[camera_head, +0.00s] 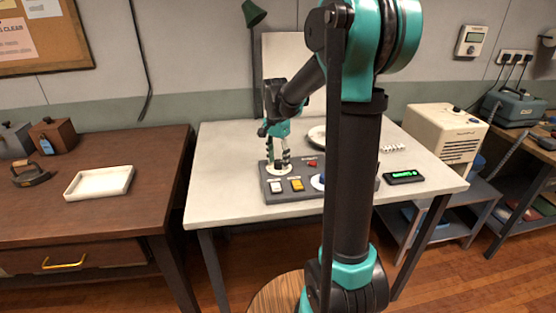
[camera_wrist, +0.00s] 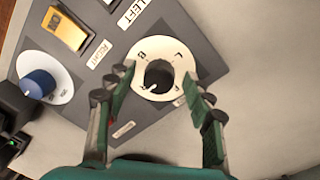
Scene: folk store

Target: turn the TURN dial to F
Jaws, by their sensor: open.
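A round cream dial plate (camera_wrist: 147,50) with letters around its rim lies between my fingers in the wrist view. B is at its upper left and L at its upper right; the lower letters are hard to read. The dark round knob (camera_wrist: 159,73) at its centre has a small pale mark at its lower edge. My gripper (camera_wrist: 158,82) is open, its green pads on either side of the knob and apart from it. In the head view my gripper (camera_head: 277,158) points down over the back left of the grey panel (camera_head: 286,199).
The panel also holds a blue knob (camera_wrist: 38,84) on a white disc, a yellow switch (camera_wrist: 68,27), a white switch (camera_head: 276,187) and a red button (camera_head: 312,162). A black box with a green display (camera_head: 404,176) lies at right. The white table's left front (camera_head: 215,190) is clear.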

